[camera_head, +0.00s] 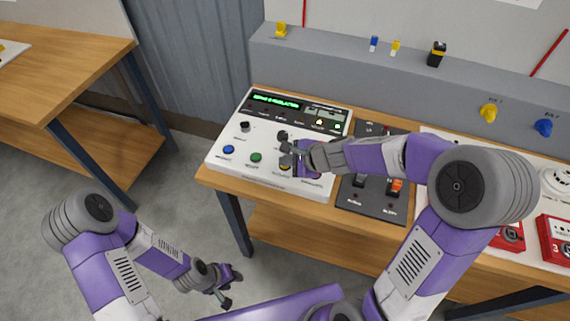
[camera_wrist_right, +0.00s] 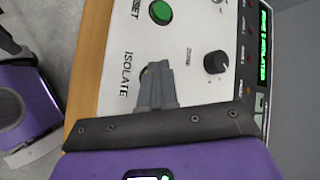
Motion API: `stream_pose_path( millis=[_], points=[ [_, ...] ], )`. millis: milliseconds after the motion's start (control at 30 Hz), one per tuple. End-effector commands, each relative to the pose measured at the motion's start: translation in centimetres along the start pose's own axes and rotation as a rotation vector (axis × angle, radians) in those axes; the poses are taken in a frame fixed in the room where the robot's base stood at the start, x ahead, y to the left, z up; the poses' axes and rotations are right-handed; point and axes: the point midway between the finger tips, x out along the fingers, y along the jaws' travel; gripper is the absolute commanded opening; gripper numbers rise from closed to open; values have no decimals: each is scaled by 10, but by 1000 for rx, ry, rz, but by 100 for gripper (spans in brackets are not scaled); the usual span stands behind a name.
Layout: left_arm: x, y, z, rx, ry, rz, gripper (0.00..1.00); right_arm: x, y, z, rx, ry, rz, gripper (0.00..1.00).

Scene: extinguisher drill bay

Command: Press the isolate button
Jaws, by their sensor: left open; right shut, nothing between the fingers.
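The white control panel (camera_head: 222,164) lies on the wooden bench, with a blue button (camera_head: 228,150), a green button (camera_head: 256,157) and a yellow button (camera_head: 284,166) along its front. The green button also shows in the right wrist view (camera_wrist_right: 157,18). There, my right gripper (camera_wrist_right: 155,85) is shut and empty beside the printed word ISOLATE (camera_wrist_right: 127,75), and its fingers hide the button at that label. In the head view my right gripper (camera_head: 285,150) is over the yellow button and partly covers it; contact cannot be told. My left gripper (camera_head: 227,287) is open and empty, low over the floor.
The panel's green display (camera_head: 276,102) is lit, with text that seems to read ISOLATED. A dark knob (camera_wrist_right: 216,62) is close to the right fingers. A dark switch panel (camera_head: 375,207) stands right of the white panel. A second wooden table (camera_head: 70,45) is at left.

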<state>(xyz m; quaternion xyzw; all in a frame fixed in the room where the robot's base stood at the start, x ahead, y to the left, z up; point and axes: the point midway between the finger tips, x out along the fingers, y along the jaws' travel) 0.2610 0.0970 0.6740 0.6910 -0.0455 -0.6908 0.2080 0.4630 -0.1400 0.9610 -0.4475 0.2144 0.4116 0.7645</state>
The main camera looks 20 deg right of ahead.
Motion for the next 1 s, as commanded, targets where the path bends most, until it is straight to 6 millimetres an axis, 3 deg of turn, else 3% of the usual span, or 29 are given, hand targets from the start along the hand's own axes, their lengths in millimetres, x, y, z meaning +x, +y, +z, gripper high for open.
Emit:
stream_pose_path(
  millis=[1000],
  points=[
    [-14,5,1,0,0,0,43,-11,-8,8,0,1,1,0]
  ],
)
